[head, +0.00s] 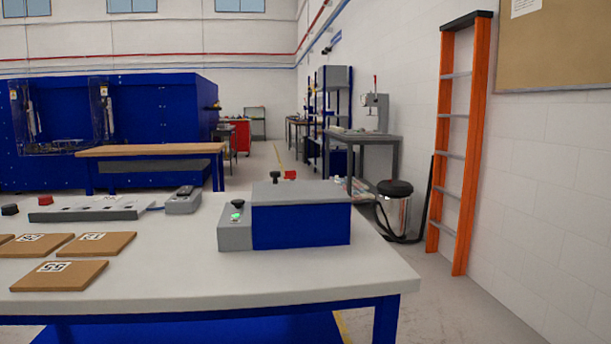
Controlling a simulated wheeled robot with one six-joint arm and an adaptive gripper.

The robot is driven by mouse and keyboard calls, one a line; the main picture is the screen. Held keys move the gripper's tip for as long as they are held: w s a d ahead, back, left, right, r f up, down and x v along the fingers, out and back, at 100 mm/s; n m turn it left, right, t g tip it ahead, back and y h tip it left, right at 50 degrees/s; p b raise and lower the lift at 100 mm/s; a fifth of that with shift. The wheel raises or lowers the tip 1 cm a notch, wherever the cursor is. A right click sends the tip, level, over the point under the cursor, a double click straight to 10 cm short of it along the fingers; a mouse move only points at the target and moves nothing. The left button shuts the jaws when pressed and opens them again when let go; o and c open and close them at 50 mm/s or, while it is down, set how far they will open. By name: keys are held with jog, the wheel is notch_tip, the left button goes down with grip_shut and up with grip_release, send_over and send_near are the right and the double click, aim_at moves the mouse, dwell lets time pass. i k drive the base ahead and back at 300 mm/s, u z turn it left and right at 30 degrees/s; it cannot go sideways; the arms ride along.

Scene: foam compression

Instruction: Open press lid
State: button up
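The press (300,226) is a blue box at the right part of the white table. Its grey lid (300,192) lies flat over the top and looks shut. A grey control box (236,238) with a black knob and a green light adjoins its left side. A black knob (275,176) and a red knob (290,175) show just behind the lid's far edge; what they stand on is hidden. The inside of the press is hidden. My gripper is not in view.
Several brown tagged boards (60,276) lie at the table's left. A grey strip (98,210) and a grey device (184,202) lie behind them. The white tabletop (180,270) is clear in front of the press. An orange ladder (458,150) leans at the right wall.

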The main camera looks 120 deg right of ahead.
aim_at(274, 192)
jog(key=z, duration=1.95)
